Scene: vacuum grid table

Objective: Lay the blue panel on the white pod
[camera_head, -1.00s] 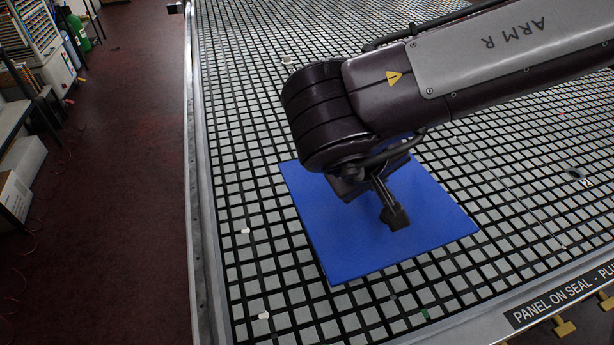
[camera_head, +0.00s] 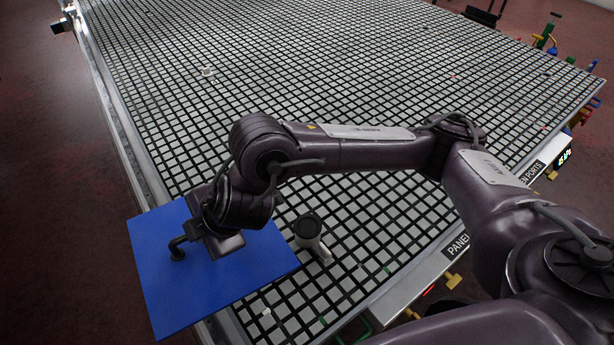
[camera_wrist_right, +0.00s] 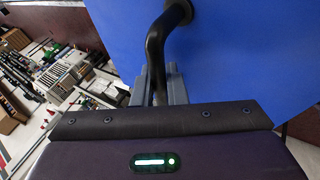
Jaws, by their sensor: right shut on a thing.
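The blue panel (camera_head: 215,285) is a flat square with a black bent handle (camera_head: 178,250) on its upper face. My right gripper (camera_wrist_right: 157,88) is shut on that handle, which passes between its grey fingers in the right wrist view. The panel (camera_wrist_right: 240,50) appears held above the table, reaching past its left edge. The white pod (camera_head: 312,244), a short upright post with a round black top, stands on the grid just right of the panel and apart from it in the picture. My left gripper is not in view.
The grid table (camera_head: 390,215) stretches far back and is mostly clear. A small white piece (camera_head: 207,71) sits far back on the grid, and another (camera_head: 266,312) lies near the front. My right arm crosses above the table from the right. Red floor lies left of the table edge.

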